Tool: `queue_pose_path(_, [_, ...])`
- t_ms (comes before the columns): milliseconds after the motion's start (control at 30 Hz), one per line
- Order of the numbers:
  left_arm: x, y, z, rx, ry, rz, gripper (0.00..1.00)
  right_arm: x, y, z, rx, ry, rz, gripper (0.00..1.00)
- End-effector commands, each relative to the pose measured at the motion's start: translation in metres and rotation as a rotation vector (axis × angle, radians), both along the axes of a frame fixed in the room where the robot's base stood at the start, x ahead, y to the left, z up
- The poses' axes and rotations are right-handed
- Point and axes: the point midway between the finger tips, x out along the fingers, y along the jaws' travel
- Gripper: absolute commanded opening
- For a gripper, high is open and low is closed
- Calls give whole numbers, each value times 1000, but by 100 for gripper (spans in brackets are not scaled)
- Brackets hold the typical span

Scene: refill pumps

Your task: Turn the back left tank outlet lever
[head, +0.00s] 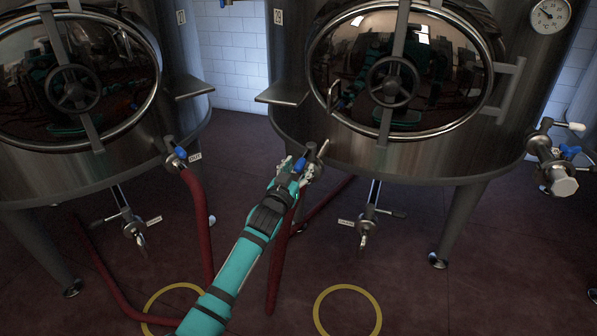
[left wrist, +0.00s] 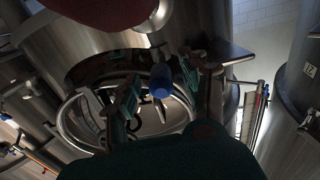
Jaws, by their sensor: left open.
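My left gripper (head: 297,176) reaches up from the bottom to the front of the middle steel tank (head: 290,110). It is at the outlet valve (head: 312,158), beside its blue lever (head: 300,164). In the left wrist view my left gripper (left wrist: 168,92) has its two fingers apart, with the blue lever (left wrist: 160,82) between them. I cannot tell whether either finger touches the lever. Part of the valve is hidden behind the gripper. The left tank (head: 100,165) has its own outlet valve with a blue lever (head: 181,153). My right gripper is not in view.
Red hoses (head: 197,225) hang from the outlets to the floor. Lower valves (head: 366,222) hang under the tanks. A side valve with a blue handle (head: 570,152) is at the right. A metal shelf (head: 283,94) juts from the middle tank. Yellow rings (head: 347,312) mark the open floor.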

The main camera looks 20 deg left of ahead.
Motion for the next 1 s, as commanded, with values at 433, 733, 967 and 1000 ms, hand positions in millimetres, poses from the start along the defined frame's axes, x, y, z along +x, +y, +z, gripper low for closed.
queue_pose_path(433, [4, 0, 0, 0, 0, 0, 32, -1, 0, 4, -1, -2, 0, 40])
queue_pose_path(733, [4, 0, 0, 0, 0, 0, 0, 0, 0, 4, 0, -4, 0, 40])
queue_pose_path(967, [3, 0, 0, 0, 0, 0, 0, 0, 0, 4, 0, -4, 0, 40])
queue_pose_path(1000, [3, 0, 0, 0, 0, 0, 0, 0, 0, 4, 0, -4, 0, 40])
